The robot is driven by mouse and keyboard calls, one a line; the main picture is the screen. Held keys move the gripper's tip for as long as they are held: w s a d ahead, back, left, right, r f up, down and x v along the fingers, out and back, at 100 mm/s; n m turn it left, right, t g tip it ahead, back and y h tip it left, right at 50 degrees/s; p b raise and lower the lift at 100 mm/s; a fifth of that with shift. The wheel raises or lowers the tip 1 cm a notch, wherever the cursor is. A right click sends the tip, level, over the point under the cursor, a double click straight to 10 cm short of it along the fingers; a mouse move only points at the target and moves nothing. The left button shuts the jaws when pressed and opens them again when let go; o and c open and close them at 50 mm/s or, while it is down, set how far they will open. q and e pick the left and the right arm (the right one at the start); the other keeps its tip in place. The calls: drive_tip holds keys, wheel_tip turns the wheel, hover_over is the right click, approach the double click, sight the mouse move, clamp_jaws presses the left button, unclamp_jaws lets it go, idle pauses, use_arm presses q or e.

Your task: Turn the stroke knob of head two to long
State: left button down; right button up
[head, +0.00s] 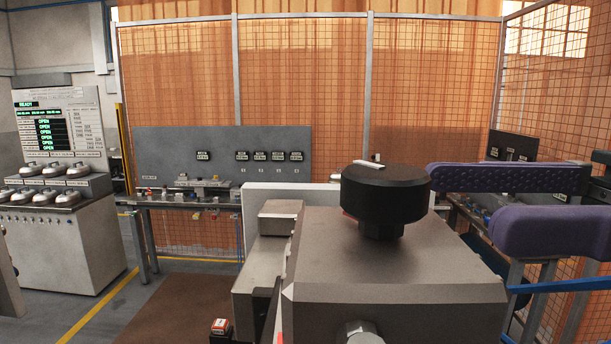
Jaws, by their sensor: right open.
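A black round knob (385,196) stands on a short stem on top of a grey metal head (400,262) in the right centre of the head view. A light pointer bar lies on the knob's top, toward its far left edge. No stroke markings and no head number are readable here. My right gripper (460,204) comes in from the right with two purple padded fingers, open and apart. Its far fingertip appears at the knob's right edge; whether it touches cannot be told. The near fingertip is right of the knob, with nothing between the fingers. My left gripper is not in view.
A wire mesh fence (300,75) closes off the back. A bench with a grey panel (225,150) stands before it. A console (58,185) with a lit display and several silver domes is at the left. The floor between (150,305) looks clear.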

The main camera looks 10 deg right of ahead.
sight(427, 196)
drive_tip(key=p+x, duration=0.2)
drive_tip(key=x, duration=0.1)
drive_tip(key=p+x, duration=0.1)
drive_tip(key=x, duration=0.1)
drive_tip(key=shift+r, duration=0.4)
drive_tip(key=shift+w+a+f+p, duration=0.15)
drive_tip(key=shift+a+f+p, duration=0.25)
drive_tip(key=shift+a, duration=0.35)
clamp_jaws()
